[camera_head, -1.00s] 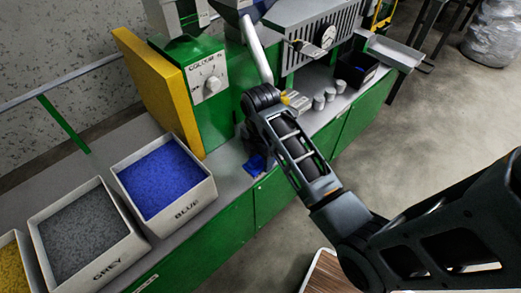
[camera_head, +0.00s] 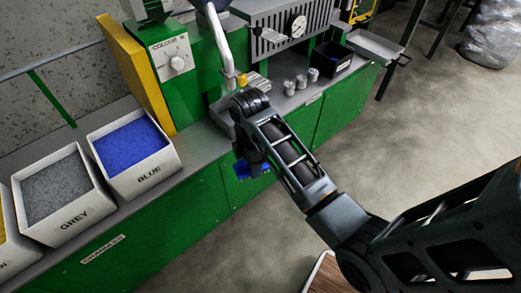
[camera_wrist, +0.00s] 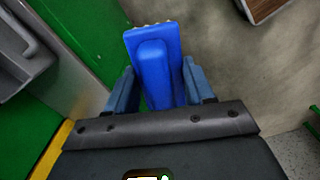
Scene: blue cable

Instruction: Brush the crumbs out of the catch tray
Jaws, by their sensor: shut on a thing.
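My gripper (camera_wrist: 159,85) is shut on a blue brush (camera_wrist: 155,55), held between its two fingers with a pale bristle edge showing at the far end. In the head view the brush (camera_head: 252,171) hangs below my wrist, in front of the green cabinet and out past the bench edge. A grey tray (camera_head: 219,112), which looks like the catch tray, sits on the bench under the machine's nozzle, partly hidden by my arm. A grey tray also shows at the left of the wrist view (camera_wrist: 27,62), apart from the brush. I cannot make out crumbs in it.
Bins of blue (camera_head: 132,146) and grey (camera_head: 57,187) pellets stand on the bench at left. Several small metal cylinders (camera_head: 301,82) and a black box (camera_head: 333,62) stand at right. A pipe (camera_head: 219,40) rises behind my wrist.

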